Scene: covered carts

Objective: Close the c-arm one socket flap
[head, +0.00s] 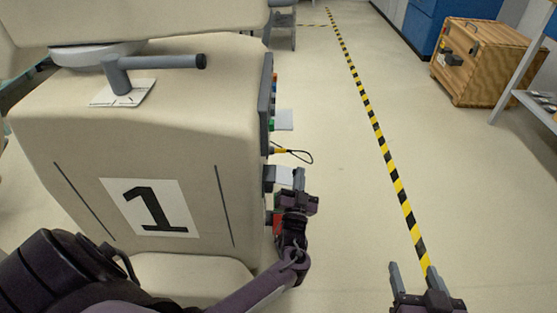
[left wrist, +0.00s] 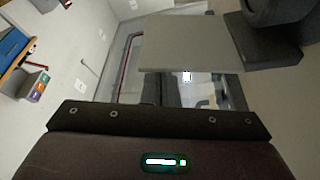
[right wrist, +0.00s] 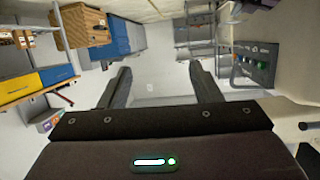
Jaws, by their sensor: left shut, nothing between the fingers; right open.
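C-arm one is the beige covered unit (head: 60,130) with a large "1" on its front, at the left of the head view. On its right side, a pale flap (head: 285,174) sticks out from a dark grey mount. My left gripper (head: 299,181) is shut and empty, close beside this flap; I cannot tell whether they touch. In the left wrist view, a flat grey plate (left wrist: 190,45), apparently the flap, lies just beyond the fingers. My right gripper (head: 411,272) is open and empty over the floor, well right of the unit.
A dark socket panel (head: 265,100) runs along the unit's side, with a second pale plate (head: 284,120) and a yellow-black cable loop (head: 296,153) below it. A wooden crate (head: 482,62) stands far right. The floor around the striped tape (head: 385,160) is clear.

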